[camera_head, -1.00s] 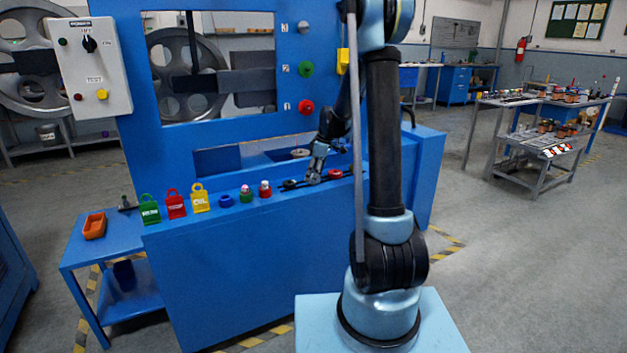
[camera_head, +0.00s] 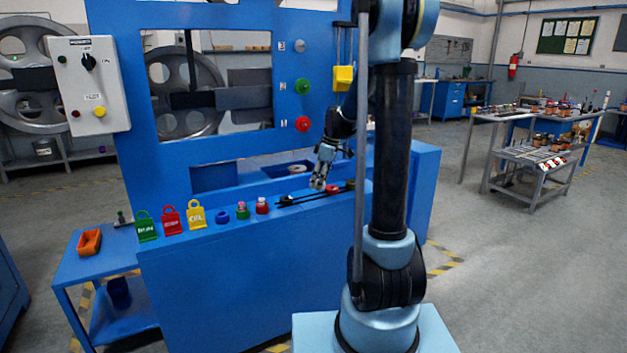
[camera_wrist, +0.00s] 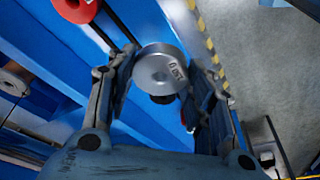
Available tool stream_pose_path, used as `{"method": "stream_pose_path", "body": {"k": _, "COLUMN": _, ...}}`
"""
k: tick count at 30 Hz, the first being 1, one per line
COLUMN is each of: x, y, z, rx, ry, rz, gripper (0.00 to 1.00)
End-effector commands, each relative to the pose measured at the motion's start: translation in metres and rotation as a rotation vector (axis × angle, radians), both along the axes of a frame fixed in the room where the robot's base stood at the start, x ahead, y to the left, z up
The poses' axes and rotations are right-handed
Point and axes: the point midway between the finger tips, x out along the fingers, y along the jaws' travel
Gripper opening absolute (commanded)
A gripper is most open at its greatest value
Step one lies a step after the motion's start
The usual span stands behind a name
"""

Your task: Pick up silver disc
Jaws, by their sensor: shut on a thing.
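In the head view my gripper (camera_head: 319,178) is above the blue machine ledge, near two thin black rods (camera_head: 305,199). The disc is too small there to make out clearly. A dark round part shows just below the disc in the wrist view.
A red disc (camera_wrist: 75,8) lies close by on the ledge.

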Motion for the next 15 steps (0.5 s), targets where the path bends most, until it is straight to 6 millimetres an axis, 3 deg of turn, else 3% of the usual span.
{"method": "stream_pose_path", "body": {"k": 6, "x": -0.048, "y": -0.021, "z": 0.0, "rx": 0.0, "ry": 0.0, "rz": -0.002, "gripper": 0.21}}
{"method": "stream_pose_path", "body": {"k": 15, "x": -0.098, "y": -0.044, "z": 0.0, "rx": 0.001, "ry": -0.001, "rz": -0.002, "gripper": 0.21}}
